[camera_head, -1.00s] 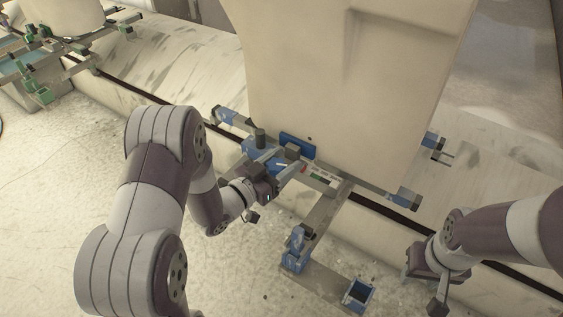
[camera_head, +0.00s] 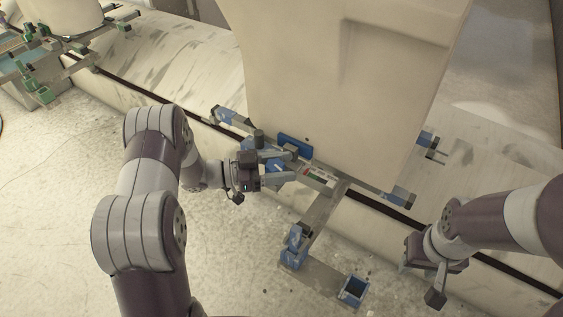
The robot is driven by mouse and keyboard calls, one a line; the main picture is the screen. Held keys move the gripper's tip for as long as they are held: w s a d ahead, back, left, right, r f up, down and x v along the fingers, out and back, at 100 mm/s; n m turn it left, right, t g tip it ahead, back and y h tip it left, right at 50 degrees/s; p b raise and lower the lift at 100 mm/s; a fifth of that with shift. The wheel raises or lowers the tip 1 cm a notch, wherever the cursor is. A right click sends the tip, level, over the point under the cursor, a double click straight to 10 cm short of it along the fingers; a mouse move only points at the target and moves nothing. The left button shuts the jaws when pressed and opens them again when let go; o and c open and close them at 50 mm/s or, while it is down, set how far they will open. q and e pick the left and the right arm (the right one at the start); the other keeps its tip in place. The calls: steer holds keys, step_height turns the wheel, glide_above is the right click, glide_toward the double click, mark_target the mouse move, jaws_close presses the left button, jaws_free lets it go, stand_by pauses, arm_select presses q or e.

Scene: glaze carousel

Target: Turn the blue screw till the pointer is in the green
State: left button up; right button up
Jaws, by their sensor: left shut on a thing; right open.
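My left gripper (camera_head: 287,168) is at the bracket below the large cream vessel, with its fingers pointing right. It is shut on a blue part between its fingers, which I take to be the blue screw (camera_head: 275,164); the fingers hide much of it. Just right of the fingertips is a small pale gauge (camera_head: 319,176) with green and red marks. The pointer is too small to make out, so I cannot tell where on the gauge it is. My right gripper (camera_head: 421,284) is open and empty at the lower right, away from the bracket.
The cream vessel (camera_head: 340,90) rises behind the bracket. Another stand with green parts (camera_head: 40,95) is at the upper left. The floor at lower left is clear.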

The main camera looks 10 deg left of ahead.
arm_select(q)
steer(key=shift+m+g+h, duration=0.3)
steer(key=shift+m+g, duration=0.2)
steer(key=shift+g, duration=0.2)
steer(key=shift+s, duration=0.1)
steer(key=o, duration=1)
steer(key=shift+c, duration=0.2)
